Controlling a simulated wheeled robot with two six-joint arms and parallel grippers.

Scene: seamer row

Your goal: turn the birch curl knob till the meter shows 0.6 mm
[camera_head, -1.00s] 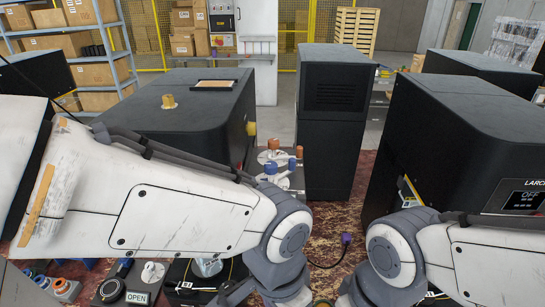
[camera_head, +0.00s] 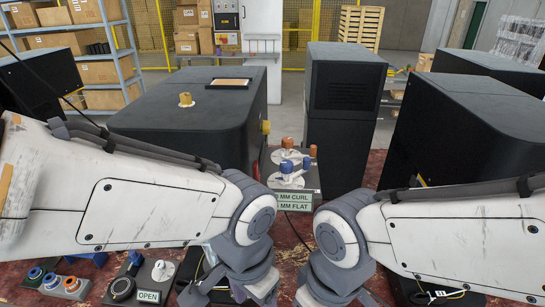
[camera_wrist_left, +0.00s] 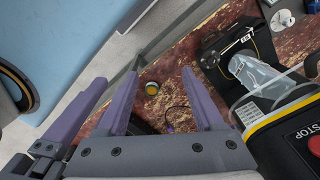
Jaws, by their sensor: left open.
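A post with knobs stands right of the left black machine in the head view. It carries orange-topped knobs (camera_head: 287,142) and blue-topped knobs (camera_head: 286,166) on white discs. No birch name is readable, so I cannot tell which is the birch curl knob. Below them a pale sign (camera_head: 293,196) reads "MM CURL" and "MM FLAT"; its left part, with the figures, is hidden by my left arm. My right gripper is below the head view's edge.
Black machines stand left (camera_head: 150,125), middle (camera_head: 345,120) and right (camera_head: 475,130). A button box (camera_head: 55,284) and an OPEN sign (camera_head: 149,296) are at lower left.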

